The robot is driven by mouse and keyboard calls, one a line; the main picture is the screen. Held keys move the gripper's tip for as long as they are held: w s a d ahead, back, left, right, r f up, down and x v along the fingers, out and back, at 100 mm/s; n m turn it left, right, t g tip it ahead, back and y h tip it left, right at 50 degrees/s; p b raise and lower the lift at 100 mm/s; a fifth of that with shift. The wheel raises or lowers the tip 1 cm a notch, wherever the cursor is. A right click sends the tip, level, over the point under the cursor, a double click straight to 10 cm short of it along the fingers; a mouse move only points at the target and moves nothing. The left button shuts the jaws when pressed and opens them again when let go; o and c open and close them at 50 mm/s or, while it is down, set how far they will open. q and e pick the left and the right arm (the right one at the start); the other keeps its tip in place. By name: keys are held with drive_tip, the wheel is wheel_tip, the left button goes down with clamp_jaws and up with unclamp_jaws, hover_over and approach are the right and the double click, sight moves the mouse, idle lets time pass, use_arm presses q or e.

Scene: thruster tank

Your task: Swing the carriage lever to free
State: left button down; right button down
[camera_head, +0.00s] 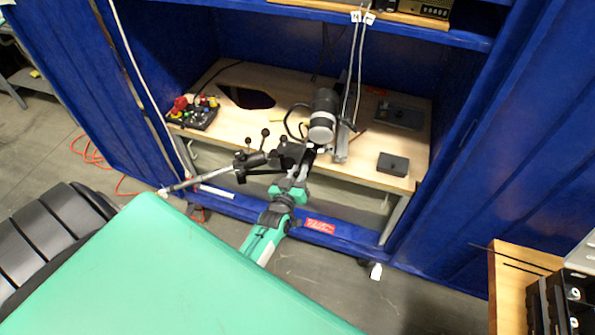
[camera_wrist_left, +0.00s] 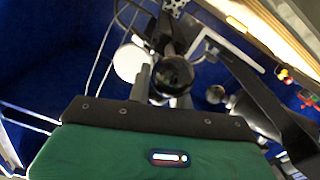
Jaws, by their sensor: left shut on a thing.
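My left gripper (camera_head: 305,163) is at the front edge of the bench, just below the thruster. In the left wrist view a round black ball knob (camera_wrist_left: 173,75) sits at the jaws, and the gripper is shut on this lever knob. In the head view the held knob is hidden by the gripper. The grey cylindrical thruster (camera_head: 324,112) with a pale end hangs beside an upright metal post (camera_head: 343,145). To the left of the gripper is a black mechanism (camera_head: 258,158) with small ball-topped levers. I cannot tell the lever's exact angle. My right gripper is not in view.
The wooden bench (camera_head: 240,107) is framed by blue walls. A control box (camera_head: 193,113) with red and yellow knobs stands at the left, a dark box (camera_head: 393,163) at the right. White cables hang near the thruster. Bare bench lies between the box and the post.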

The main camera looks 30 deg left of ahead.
use_arm(q)
drive_tip(key=shift+w+r, duration=0.1)
drive_tip(key=shift+r, duration=0.1)
drive_tip(key=c, duration=1.4)
unclamp_jaws()
drive_tip(key=shift+o, duration=0.3)
drive_tip(key=shift+f, duration=0.1)
drive_tip(key=shift+f, duration=0.1)
drive_tip(key=b+v, duration=0.3)
drive_tip(key=v, duration=1.1)
